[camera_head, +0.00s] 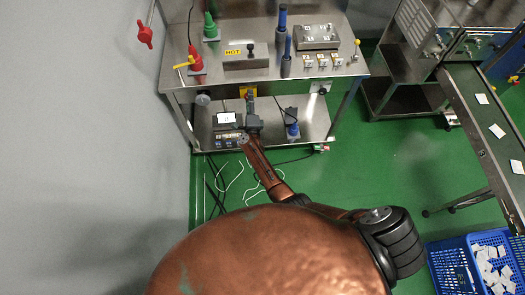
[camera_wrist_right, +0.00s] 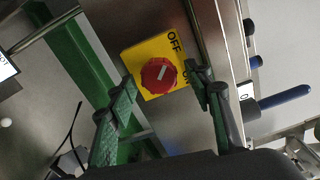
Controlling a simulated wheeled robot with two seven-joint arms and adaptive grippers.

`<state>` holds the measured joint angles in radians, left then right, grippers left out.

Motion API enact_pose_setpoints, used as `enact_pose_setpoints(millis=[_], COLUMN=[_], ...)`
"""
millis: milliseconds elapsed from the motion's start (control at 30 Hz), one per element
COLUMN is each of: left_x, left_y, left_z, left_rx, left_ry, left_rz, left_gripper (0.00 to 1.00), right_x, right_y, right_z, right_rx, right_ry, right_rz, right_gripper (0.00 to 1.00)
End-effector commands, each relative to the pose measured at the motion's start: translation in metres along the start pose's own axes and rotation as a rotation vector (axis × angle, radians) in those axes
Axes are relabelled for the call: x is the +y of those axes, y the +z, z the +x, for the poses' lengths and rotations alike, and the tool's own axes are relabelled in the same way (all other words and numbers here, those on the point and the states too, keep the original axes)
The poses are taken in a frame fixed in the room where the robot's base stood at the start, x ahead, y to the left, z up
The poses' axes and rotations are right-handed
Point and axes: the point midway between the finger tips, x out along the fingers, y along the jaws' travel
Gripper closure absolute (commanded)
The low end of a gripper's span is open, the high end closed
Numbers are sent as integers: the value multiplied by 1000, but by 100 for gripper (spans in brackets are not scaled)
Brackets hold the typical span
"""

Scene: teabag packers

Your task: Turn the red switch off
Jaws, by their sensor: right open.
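The red switch (camera_wrist_right: 158,75) is a round knob on a yellow plate (camera_wrist_right: 136,60) marked OFF and ON in the right wrist view. A white line runs across the knob on a slant; I cannot tell which word it points to. In the head view the yellow plate (camera_head: 248,90) is on the front of the steel bench, with the knob hidden or too small to see. My right gripper (camera_wrist_right: 162,79) is open, with one finger on each side of the knob; contact is not clear. It also shows in the head view (camera_head: 251,103) at the plate. My left gripper is not in view.
Loose cables lie on the green floor. A conveyor (camera_head: 480,115) and blue crates (camera_head: 452,268) are at right.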

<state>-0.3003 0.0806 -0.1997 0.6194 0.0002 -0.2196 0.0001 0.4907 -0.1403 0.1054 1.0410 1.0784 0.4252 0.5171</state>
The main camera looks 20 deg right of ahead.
Motion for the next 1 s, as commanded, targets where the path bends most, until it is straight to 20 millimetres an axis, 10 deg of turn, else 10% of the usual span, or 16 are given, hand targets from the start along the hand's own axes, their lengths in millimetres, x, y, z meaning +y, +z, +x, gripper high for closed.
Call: enact_pose_setpoints(millis=[700, 1000], left_x=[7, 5], left_y=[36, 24], left_z=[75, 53], left_rx=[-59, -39], left_ry=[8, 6], left_rz=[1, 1], left_gripper=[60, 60], right_x=[12, 2], right_y=[0, 2], right_z=[-2, -63], right_rx=[2, 1], right_ry=[2, 1], right_rz=[1189, 1172], right_gripper=[53, 53])
